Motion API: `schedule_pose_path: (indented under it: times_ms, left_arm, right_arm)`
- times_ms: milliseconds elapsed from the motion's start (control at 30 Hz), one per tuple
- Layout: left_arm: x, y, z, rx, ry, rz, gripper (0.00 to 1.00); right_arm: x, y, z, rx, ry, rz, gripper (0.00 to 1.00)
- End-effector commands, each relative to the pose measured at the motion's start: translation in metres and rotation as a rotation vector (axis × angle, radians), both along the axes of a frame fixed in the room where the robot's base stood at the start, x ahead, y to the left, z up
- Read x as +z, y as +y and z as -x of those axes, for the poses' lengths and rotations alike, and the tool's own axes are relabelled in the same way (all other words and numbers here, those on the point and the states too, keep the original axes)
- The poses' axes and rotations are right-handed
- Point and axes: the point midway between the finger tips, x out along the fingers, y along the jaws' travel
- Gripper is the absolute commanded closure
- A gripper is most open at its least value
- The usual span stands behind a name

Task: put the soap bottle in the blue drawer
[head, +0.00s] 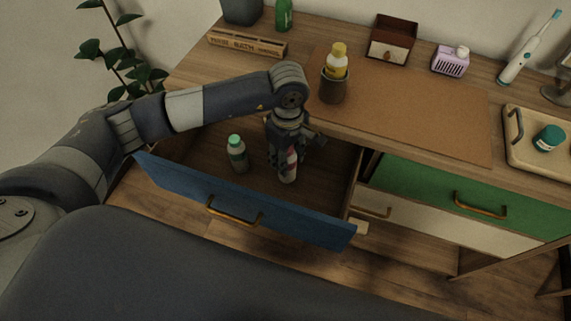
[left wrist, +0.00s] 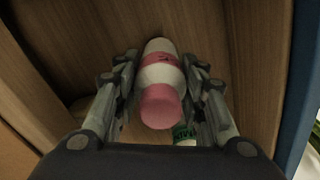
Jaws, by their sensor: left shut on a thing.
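The blue drawer (head: 175,184) is pulled open at the left of the desk. My left gripper (head: 287,155) reaches down inside it. It is shut on a white and pink bottle (head: 289,172), which is upright or nearly so in the drawer. In the left wrist view the bottle's pink cap (left wrist: 160,106) faces the camera, between the two fingers. I cannot tell whether its base touches the drawer floor. A grey bottle with a green cap (head: 237,155) stands in the drawer to the left of the gripper. My right gripper is not in view.
A green drawer (head: 420,188) is shut to the right, above a white drawer (head: 430,222). On the desktop are a yellow-capped bottle in a dark cup (head: 333,88), a small brown box (head: 392,40), a purple basket (head: 450,64) and a tray (head: 512,140).

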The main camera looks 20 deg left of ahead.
Motion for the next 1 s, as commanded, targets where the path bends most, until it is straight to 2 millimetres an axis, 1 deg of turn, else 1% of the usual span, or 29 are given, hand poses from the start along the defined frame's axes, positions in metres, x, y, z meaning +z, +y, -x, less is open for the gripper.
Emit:
schedule_pose_path:
  times_ms: [33, 100, 167, 433, 567, 600, 667, 700, 1000]
  left_arm:
    - [-0.015, -0.001, 0.001, 0.000, 0.004, 0.001, 0.91]
    - [-0.027, 0.000, 0.001, 0.001, 0.003, 0.001, 0.91]
    - [-0.033, 0.000, 0.001, 0.001, 0.002, 0.000, 0.91]
    - [-0.032, 0.000, 0.000, 0.000, 0.000, 0.001, 0.91]
    - [-0.037, 0.000, 0.000, 0.001, 0.000, 0.000, 0.91]
    - [-0.037, 0.000, 0.000, 0.001, 0.001, 0.000, 0.60]
    - [-0.036, 0.000, 0.000, 0.001, 0.001, 0.000, 0.46]
    - [-0.036, 0.000, 0.000, 0.001, 0.001, 0.000, 0.42]
    - [-0.035, 0.000, 0.000, 0.001, 0.001, 0.000, 0.42]
  right_arm:
    - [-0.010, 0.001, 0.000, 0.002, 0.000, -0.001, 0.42]
    - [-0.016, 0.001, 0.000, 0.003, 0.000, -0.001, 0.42]
    - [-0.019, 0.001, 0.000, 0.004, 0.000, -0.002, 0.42]
    - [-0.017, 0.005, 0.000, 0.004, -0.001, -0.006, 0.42]
    - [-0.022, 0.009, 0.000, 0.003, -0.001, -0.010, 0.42]
    - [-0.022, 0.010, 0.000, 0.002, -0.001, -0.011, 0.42]
    - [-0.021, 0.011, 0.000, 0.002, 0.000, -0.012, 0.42]
    - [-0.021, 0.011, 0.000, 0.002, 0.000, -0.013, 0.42]
    - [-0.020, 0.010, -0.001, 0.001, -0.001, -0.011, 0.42]
